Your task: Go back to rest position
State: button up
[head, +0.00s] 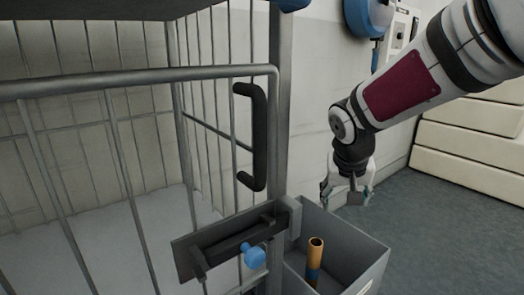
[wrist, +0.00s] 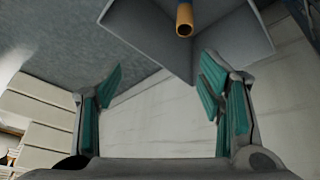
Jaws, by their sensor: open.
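My gripper (head: 346,192) hangs at the end of my arm, above and behind the grey bin in the head view. In the wrist view my gripper (wrist: 160,100) has its teal-padded fingers spread wide with nothing between them. An orange-brown roll with a blue lower part (head: 315,262) stands upright in the open grey bin (head: 362,262), apart from my fingers. The roll's end (wrist: 184,28) and the bin (wrist: 225,52) also show beyond my fingers in the wrist view.
A metal cage cart (head: 140,76) with a black handle (head: 258,137) fills the left. A blue knob (head: 254,255) sits on its front bracket. Cream stacked blocks (head: 465,138) stand at right. A blue round wall fixture (head: 368,16) is behind my arm. Grey floor (head: 430,235) is clear at right.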

jog(key=s+r+n+g+y, duration=0.15)
jog(key=s+g, duration=0.35)
jog(key=s, duration=3.3)
notch_tip(320, 180, up, 35)
jog(key=t+p, duration=0.4)
jog(key=p, duration=2.9)
jog(key=shift+w+n+y+p, duration=0.3)
jog(key=shift+n+y, duration=0.05)
jog(key=shift+a, duration=0.15)
